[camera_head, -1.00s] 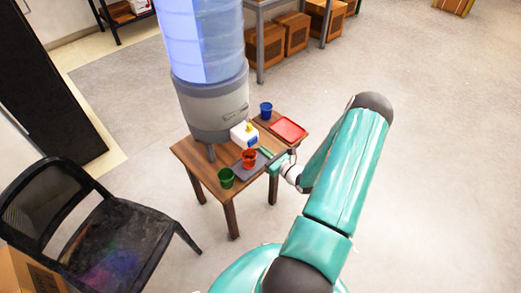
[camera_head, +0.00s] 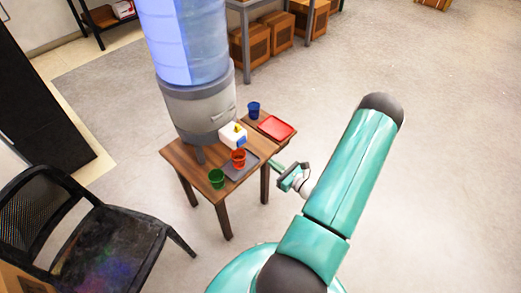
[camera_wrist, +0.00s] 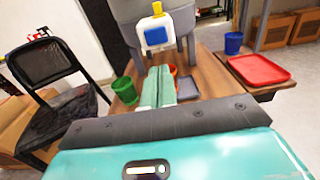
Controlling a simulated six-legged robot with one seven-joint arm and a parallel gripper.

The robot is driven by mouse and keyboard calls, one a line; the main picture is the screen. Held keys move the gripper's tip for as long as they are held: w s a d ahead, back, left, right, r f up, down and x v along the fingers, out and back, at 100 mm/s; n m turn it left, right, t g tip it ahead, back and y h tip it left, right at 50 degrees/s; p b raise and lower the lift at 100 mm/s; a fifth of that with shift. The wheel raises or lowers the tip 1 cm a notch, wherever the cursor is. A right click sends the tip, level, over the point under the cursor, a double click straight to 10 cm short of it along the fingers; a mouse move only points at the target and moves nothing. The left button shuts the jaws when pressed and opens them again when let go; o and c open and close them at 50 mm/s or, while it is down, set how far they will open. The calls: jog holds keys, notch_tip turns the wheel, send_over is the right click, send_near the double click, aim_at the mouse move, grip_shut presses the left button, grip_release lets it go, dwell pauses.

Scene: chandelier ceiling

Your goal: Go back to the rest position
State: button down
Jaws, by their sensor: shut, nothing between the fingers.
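My gripper (camera_head: 279,167) is just off the right edge of the small wooden table (camera_head: 184,158), with my teal arm reaching to it from the lower right. In the wrist view my gripper (camera_wrist: 158,88) has its two fingers together, with nothing between them. In the wrist view the red cup is mostly hidden behind the fingers.
A black chair (camera_head: 112,240) stands left. Floor at the right is clear.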

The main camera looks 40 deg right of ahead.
jog(key=w+a+r+n+g+y, duration=0.3)
jog(key=a+r+n+g+y, duration=0.25)
jog(key=a+r+n, duration=0.5)
jog(key=w+a+r+n+g+y, duration=0.2)
jog(key=a+r+n+g+y, duration=0.4)
jog(key=a+r+n, duration=0.4)
jog(key=s+a+r+n+h, duration=0.5)
jog(key=a+r+n+h, duration=0.1)
jog(key=r, duration=0.3)
jog(key=s+a+r+n+h, duration=0.6)
jog(key=a+r+n, duration=0.1)
jog(key=r+n, duration=0.1)
jog(key=shift+s+r+n+g, duration=0.15)
jog(key=shift+r+n+g, duration=0.25)
jog(key=shift+n, duration=0.25)
jog(key=shift+d, duration=0.1)
